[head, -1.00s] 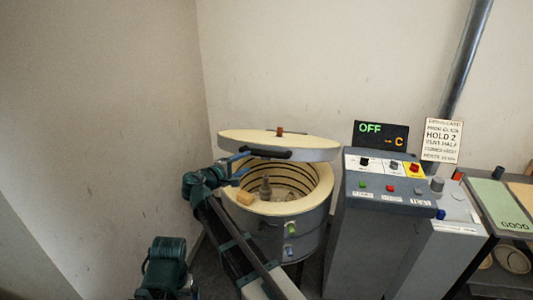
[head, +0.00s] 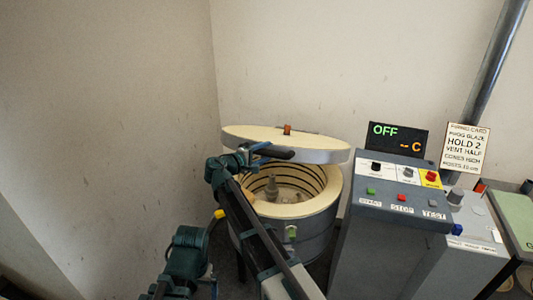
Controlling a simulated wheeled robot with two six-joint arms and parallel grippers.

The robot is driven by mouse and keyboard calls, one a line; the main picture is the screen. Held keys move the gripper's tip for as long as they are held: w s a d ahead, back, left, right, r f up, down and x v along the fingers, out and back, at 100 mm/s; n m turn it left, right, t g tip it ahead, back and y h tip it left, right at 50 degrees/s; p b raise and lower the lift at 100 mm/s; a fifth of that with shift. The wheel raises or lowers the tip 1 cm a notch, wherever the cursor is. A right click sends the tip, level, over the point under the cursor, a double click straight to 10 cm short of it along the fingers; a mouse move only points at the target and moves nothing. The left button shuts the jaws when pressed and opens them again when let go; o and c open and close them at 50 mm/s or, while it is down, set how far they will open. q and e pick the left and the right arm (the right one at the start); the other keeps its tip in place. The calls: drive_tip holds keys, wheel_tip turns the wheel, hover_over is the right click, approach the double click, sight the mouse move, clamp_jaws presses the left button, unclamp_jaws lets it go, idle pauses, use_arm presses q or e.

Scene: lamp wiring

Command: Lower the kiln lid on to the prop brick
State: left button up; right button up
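The kiln (head: 318,230) is a round grey drum with a cream rim and an open, ringed chamber. Its cream-topped lid (head: 300,146) is raised above the rim, with a gap at the front. My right gripper (head: 258,151) is at the lid's front edge, apparently closed around the left end of the dark lid handle (head: 278,154). My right arm crosses the kiln's left side. A small yellow item (head: 219,214) shows beside the arm, too small to identify.
The control box (head: 395,190) stands right of the kiln; its display (head: 396,138) reads OFF. A firing card (head: 466,147) is behind it, and a green board (head: 518,215) lies at far right. A grey object (head: 271,188) stands inside the kiln. Walls are close behind and left.

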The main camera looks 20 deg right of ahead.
clamp_jaws()
drive_tip(key=s+a+f+h+b, duration=0.1)
drive_tip(key=s+f+b, duration=0.1)
drive_tip(key=f+b, duration=0.9)
drive_tip(key=s+a+f+m+t+h+b, duration=0.1)
drive_tip(key=s+a+f+b, duration=0.1)
drive_tip(key=f+b, duration=0.9)
drive_tip(key=b, duration=0.5)
drive_tip(key=shift+s+f, duration=0.35)
drive_tip(key=shift+s, duration=0.05)
drive_tip(key=shift+a, duration=0.1)
drive_tip(key=shift+o, duration=0.4)
unclamp_jaws()
drive_tip(key=shift+s+a, duration=0.1)
